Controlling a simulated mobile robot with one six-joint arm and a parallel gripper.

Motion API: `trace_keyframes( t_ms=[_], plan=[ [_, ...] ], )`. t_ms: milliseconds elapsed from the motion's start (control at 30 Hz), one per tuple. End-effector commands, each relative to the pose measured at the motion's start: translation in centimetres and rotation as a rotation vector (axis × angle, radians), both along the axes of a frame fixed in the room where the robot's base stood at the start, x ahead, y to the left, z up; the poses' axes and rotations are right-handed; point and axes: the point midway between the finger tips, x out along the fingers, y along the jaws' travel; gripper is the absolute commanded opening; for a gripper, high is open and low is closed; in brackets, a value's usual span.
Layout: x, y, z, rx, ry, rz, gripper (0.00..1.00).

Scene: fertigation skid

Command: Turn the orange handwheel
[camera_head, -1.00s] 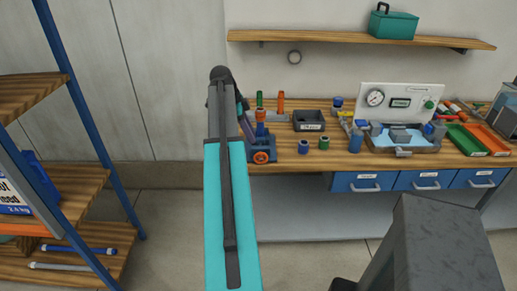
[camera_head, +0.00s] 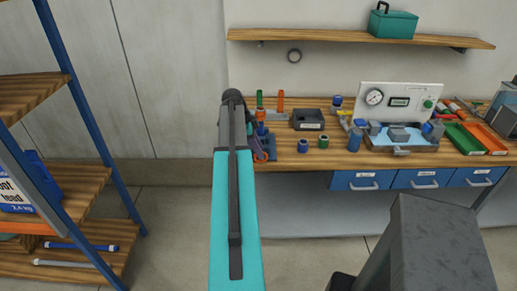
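The orange handwheel (camera_head: 261,156) is at the front edge of the wooden workbench, low on a blue-grey device (camera_head: 270,143). My arm covers the left part of this device, and only part of the wheel shows. My teal and dark grey arm reaches forward from the bottom of the picture, its far end just left of the device. My gripper is hidden behind the arm's far end, so its fingers and any contact with the wheel cannot be seen.
On the bench are a black bin (camera_head: 308,121), blue and green fittings (camera_head: 323,142), a gauge panel (camera_head: 392,101), a blue tray with parts (camera_head: 400,147), and green (camera_head: 463,139) and orange (camera_head: 486,138) trays. A shelf rack (camera_head: 88,180) stands at left. Floor between is clear.

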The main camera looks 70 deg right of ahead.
Motion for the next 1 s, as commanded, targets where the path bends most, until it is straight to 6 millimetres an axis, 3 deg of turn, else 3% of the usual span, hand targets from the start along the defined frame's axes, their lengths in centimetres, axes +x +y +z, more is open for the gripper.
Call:
trace_keyframes(
  t_ms=[233,400,1000],
  plan=[
    [-0.01,0.0,-0.03,0.0,0.0,0.0,0.26],
    [0.0,0.01,-0.02,0.0,0.0,0.0,0.0],
    [-0.51,-0.17,0.04,0.033,-0.083,-0.001,0.0]
  ],
)
